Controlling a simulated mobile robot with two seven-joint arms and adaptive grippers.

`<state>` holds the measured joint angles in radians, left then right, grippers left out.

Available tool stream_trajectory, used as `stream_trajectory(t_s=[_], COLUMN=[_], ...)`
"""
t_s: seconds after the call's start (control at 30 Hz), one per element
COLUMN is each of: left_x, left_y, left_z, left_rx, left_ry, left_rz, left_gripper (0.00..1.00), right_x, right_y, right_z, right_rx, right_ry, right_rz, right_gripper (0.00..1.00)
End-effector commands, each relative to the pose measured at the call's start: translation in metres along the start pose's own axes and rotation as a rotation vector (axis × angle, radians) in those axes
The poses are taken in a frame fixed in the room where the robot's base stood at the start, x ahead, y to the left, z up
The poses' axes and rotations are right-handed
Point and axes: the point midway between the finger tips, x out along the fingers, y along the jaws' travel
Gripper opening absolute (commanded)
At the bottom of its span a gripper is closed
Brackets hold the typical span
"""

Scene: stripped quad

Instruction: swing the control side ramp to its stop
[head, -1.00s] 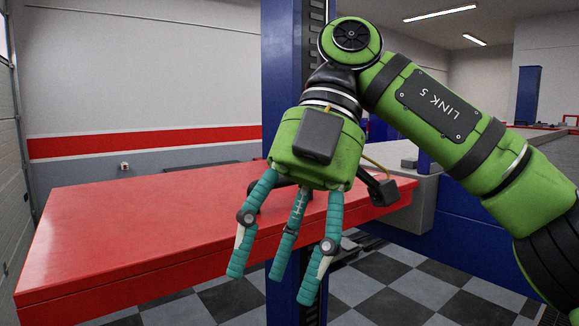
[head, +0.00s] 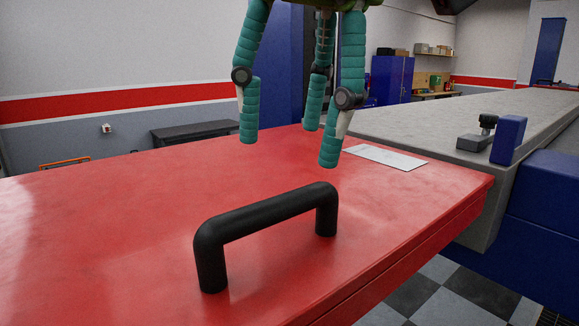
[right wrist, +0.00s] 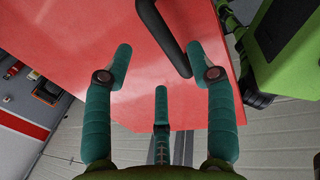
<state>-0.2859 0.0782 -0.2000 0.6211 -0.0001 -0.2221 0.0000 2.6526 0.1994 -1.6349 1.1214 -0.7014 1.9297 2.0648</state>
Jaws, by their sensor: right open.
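The red ramp (head: 130,240) fills the lower part of the head view as a broad flat panel. A black bar handle (head: 268,213) stands on it near its front edge. My right gripper (head: 290,146) is open and empty, its teal fingers pointing down above the ramp, beyond the handle in the picture and apart from it. In the right wrist view the open fingers (right wrist: 159,58) show over the red ramp (right wrist: 85,30), and the handle (right wrist: 166,38) passes between the two outer fingers' tips in the picture. My left gripper is out of view.
A grey runway (head: 470,120) stretches back right of the ramp, with a blue block (head: 508,140) on its near side. A white label (head: 385,157) lies on the ramp. A blue post (head: 278,80) stands behind. Checkered floor (head: 440,295) shows lower right.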

Motion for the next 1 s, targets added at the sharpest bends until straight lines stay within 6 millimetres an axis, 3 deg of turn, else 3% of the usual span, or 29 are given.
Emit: stream_trajectory(t_s=[0.03,0.1,0.2,0.27,0.57,0.67,0.8,0.93,1.0], left_x=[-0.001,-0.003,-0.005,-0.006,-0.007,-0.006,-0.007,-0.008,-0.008], left_y=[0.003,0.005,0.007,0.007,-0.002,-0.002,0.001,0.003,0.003], left_z=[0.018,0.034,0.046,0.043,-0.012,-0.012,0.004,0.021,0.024], left_rx=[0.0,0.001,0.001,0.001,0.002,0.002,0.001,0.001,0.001], left_ry=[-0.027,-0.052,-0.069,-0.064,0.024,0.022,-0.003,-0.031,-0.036], left_rz=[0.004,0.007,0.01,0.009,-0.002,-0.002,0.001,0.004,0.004], left_gripper=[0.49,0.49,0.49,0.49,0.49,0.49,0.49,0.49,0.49], right_x=[0.008,0.017,0.031,0.038,0.058,0.059,0.059,0.059,0.059], right_y=[-0.001,-0.001,-0.001,-0.001,0.0,0.0,0.0,0.0,0.0], right_z=[0.001,0.001,0.001,0.001,0.0,0.0,0.0,0.0,0.0], right_rx=[0.0,0.001,0.001,0.001,0.002,0.002,0.002,0.002,0.002], right_ry=[0.0,0.0,0.001,0.002,0.003,0.003,0.003,0.002,0.002], right_rz=[-0.004,-0.004,-0.006,-0.006,-0.002,-0.002,-0.002,-0.003,-0.003], right_gripper=[0.56,0.56,0.56,0.56,0.56,0.56,0.56,0.04,0.0])
